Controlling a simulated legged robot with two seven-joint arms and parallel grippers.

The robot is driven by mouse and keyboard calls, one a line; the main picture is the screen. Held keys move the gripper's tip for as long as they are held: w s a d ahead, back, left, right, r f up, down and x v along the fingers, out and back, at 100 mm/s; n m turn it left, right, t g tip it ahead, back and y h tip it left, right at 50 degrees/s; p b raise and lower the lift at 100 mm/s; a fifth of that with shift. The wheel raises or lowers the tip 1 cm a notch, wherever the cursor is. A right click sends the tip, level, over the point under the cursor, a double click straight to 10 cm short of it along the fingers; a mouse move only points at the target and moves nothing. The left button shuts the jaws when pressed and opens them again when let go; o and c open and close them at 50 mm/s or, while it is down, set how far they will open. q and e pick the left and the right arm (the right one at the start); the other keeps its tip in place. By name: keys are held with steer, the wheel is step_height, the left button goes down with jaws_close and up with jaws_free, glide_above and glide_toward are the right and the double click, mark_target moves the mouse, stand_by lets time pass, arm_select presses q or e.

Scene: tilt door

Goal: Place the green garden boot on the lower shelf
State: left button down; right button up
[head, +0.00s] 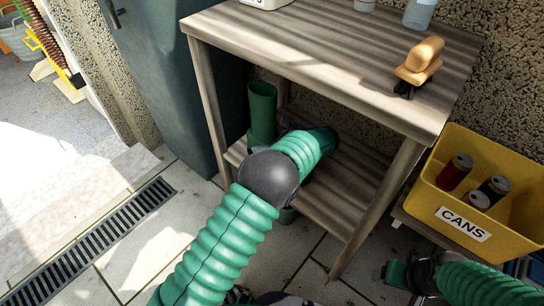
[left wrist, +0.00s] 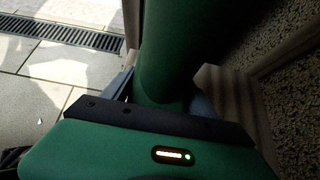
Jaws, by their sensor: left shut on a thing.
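The green garden boot (head: 262,108) stands roughly upright at the left end of the wooden table, its shaft showing between the table legs. Its foot is hidden behind my left arm. The lower shelf (head: 335,205) is the slatted board below the tabletop; I cannot tell whether the boot touches it. In the left wrist view my left gripper (left wrist: 160,96) is shut on the boot (left wrist: 185,50), a finger on each side of the shaft. In the head view my arm hides most of that gripper. My right arm shows at the lower right; its jaws are unclear.
The tabletop (head: 300,50) above the shelf holds a wooden-handled brush (head: 420,62) and bottles. A yellow CANS bin (head: 510,215) with several cans stands at right. A dark cabinet (head: 170,80) is close on the left. A drain grate (head: 95,240) crosses the paved floor.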

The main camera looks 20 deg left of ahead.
arm_select(q)
step_height(320, 180, down, 3)
steer(key=shift+f+b, duration=0.1)
steer(key=shift+b, duration=0.95)
steer(key=shift+r, duration=0.2)
steer(key=shift+c, duration=1.2)
jaws_free()
steer(key=shift+f, duration=0.1)
